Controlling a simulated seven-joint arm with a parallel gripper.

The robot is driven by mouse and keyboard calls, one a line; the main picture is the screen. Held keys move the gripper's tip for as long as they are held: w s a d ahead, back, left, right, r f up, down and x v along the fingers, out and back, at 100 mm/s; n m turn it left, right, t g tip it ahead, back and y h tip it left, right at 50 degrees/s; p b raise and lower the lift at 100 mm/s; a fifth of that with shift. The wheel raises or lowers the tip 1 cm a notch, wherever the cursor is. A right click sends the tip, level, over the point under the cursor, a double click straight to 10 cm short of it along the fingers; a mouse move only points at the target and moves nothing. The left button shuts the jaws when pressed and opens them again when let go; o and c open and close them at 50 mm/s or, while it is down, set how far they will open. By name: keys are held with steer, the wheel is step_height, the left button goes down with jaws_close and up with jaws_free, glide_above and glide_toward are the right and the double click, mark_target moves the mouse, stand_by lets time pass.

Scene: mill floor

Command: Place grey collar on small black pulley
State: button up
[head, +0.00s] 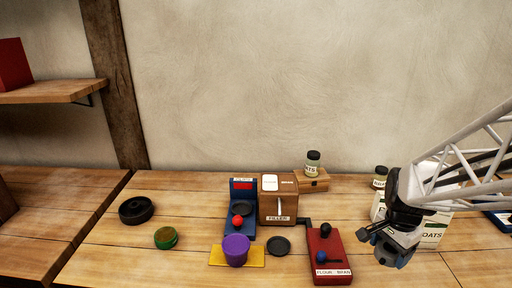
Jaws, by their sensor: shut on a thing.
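My gripper (384,246) is at the right, above the table and to the right of the red box. It is shut on a small grey thing (393,256) at its fingers, which looks like the grey collar; its shape is mostly hidden. A small flat black disc (279,246), which seems to be the small black pulley, lies on the table left of the red box, well apart from my gripper. A larger black wheel (136,210) lies at the far left of the table.
A red box with knobs (327,262) stands between my gripper and the small disc.

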steer(key=shift+r, duration=0.9)
steer(key=w+a+r+n, duration=0.1)
steer(key=w+a+n, duration=0.1)
steer(key=w+a, duration=0.6)
steer(key=w+a+n, duration=0.1)
steer(key=w+a, duration=0.4)
steer(key=a, duration=0.8)
steer(key=w+a+r+n, duration=0.1)
steer(key=w+a+n, duration=0.1)
steer(key=w+a, duration=0.6)
steer(key=s+a+f+n, duration=0.1)
steer(key=s+a+n, duration=0.15)
steer(key=a, duration=1.75)
steer(key=s+a+f+n, duration=0.1)
steer(key=s+a+n, duration=0.15)
steer(key=a, duration=1.65)
steer(key=shift+m, duration=0.3)
steer(key=shift+s+a+f, duration=0.1)
steer(key=shift+s+f, duration=0.1)
steer(key=shift+f, duration=1.1)
steer(key=shift+s+a+f, duration=0.1)
steer(key=shift+s+f, duration=0.1)
steer(key=shift+f, duration=1.1)
